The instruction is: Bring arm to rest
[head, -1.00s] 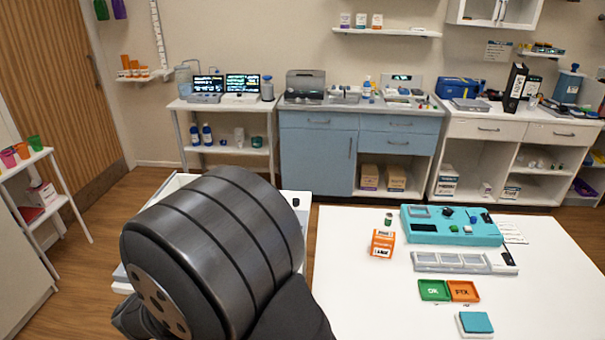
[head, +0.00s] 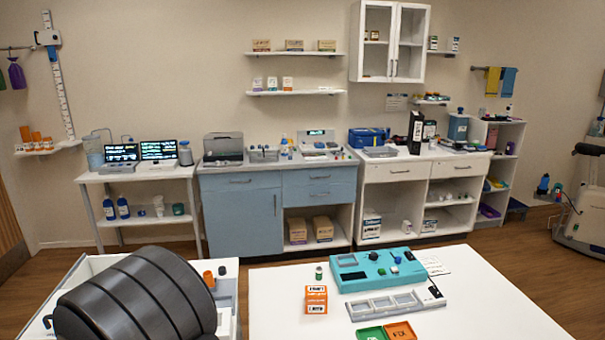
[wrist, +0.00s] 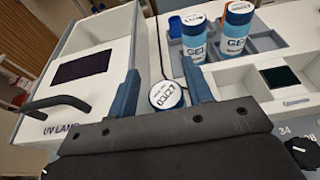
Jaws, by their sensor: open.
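My gripper (wrist: 165,92) shows in the wrist view with its two blue fingers spread apart. A small round lid with a printed date label (wrist: 166,95) shows between the fingers in the picture; I cannot tell how far below them it is. No finger is seen closed on it. In the head view a dark, ribbed part of my arm fills the lower left, and the gripper itself is out of that view.
In the wrist view, a white box marked UV lamp (wrist: 105,58) is at left. Blue gel bottles (wrist: 236,30) stand upper right. In the head view, a white table (head: 480,315) holds a teal device (head: 378,268), an orange box (head: 316,299) and a green tray (head: 371,334).

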